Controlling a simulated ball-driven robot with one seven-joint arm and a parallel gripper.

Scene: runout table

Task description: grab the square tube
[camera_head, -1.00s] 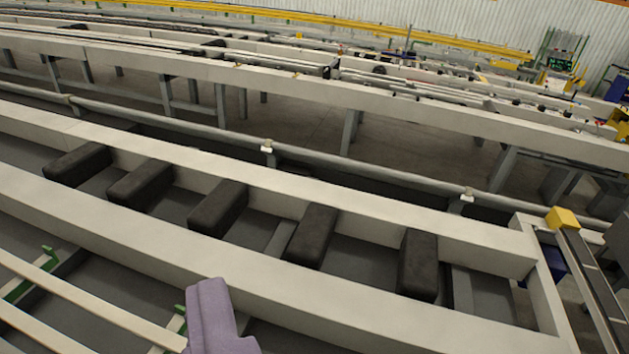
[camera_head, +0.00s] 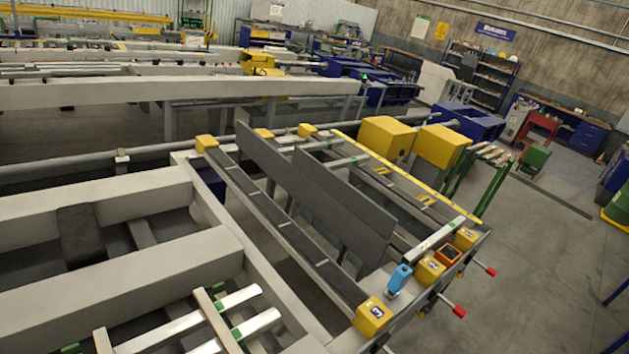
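A short, light metal bar (camera_head: 434,240) lies at the near right end of the runout table, between the blue bottle (camera_head: 398,279) and the yellow blocks. It looks straight-edged and could be the square tube, but it is too small to be certain. Longer pale bars (camera_head: 238,299) with green pieces beside them lie at the lower left. Several more bars (camera_head: 492,152) rest on a green stand at the right. My gripper is not in view, and nothing held shows.
Dark upright plates (camera_head: 345,205) stand along the table. Yellow boxes (camera_head: 385,138) are behind them. A yellow block (camera_head: 371,316) and red-tipped handles (camera_head: 459,312) are at the near corner. An orange box (camera_head: 448,254) is beside the bar.

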